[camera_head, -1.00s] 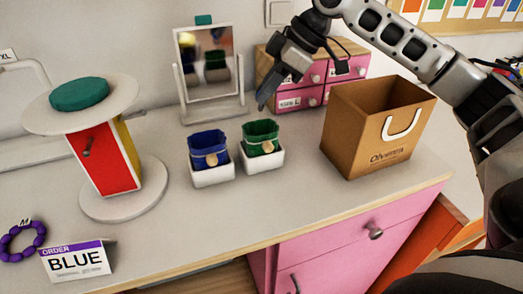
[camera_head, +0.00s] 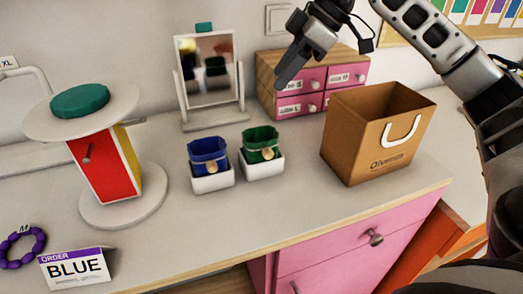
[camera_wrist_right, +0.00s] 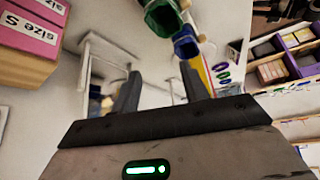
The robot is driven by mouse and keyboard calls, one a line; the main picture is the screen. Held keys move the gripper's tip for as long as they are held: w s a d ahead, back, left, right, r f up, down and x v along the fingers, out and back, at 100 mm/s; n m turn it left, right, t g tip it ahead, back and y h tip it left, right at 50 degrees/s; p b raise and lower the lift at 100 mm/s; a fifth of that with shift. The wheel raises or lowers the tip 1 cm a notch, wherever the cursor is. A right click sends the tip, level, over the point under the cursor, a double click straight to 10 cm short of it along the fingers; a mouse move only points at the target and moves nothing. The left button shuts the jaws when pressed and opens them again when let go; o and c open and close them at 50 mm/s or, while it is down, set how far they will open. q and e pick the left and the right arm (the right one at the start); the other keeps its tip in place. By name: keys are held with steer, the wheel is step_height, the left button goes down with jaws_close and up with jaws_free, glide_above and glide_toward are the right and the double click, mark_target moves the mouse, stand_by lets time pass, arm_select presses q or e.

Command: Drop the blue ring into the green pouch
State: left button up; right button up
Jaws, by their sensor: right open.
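The green pouch (camera_head: 262,138) stands open in a white holder on the counter, right of the blue pouch (camera_head: 208,151). In the right wrist view the green pouch (camera_wrist_right: 160,20) shows at the top, with the blue pouch (camera_wrist_right: 186,44) beside it. My right gripper (camera_head: 284,78) is above and behind the green pouch, apart from it. In the wrist view its fingers (camera_wrist_right: 162,90) are spread with nothing between them. I cannot make out the blue ring for certain; the inside of the green pouch is too dark to tell. My left gripper is not in view.
A brown paper bag (camera_head: 345,138) stands right of the pouches, pink drawers (camera_head: 339,75) and a mirror (camera_head: 207,72) behind. A round stand (camera_head: 103,194), a purple bracelet (camera_head: 38,239) and a BLUE order card (camera_head: 76,266) are at left. The front counter is clear.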

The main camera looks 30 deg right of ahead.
steer(key=v, duration=1)
steer(key=shift+p, duration=0.35)
steer(key=shift+a, duration=0.1)
